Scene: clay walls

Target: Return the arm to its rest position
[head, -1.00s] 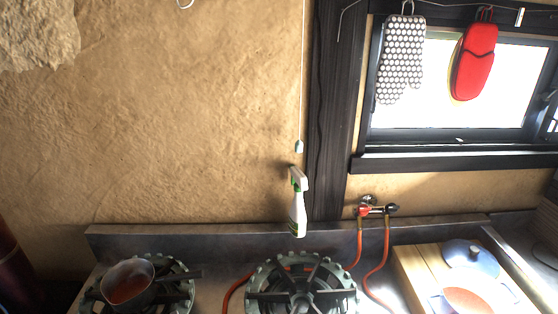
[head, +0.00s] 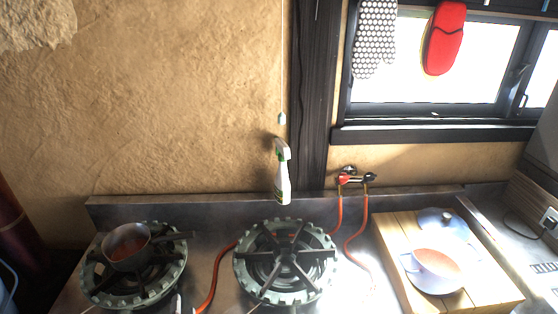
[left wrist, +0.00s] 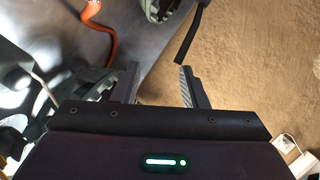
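My left gripper (left wrist: 158,78) shows in the left wrist view with its two dark fingers apart and nothing between them. My right gripper is in neither view. In the left wrist view a dark bar, perhaps a pan handle, lies just beyond the fingertips; I cannot tell how far off it is.
A saucepan (head: 128,246) with red contents sits on the left burner (head: 100,283). A second burner (head: 284,262) is empty. Orange hoses (head: 341,215) run to a wall valve. A spray bottle (head: 283,180) stands behind.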

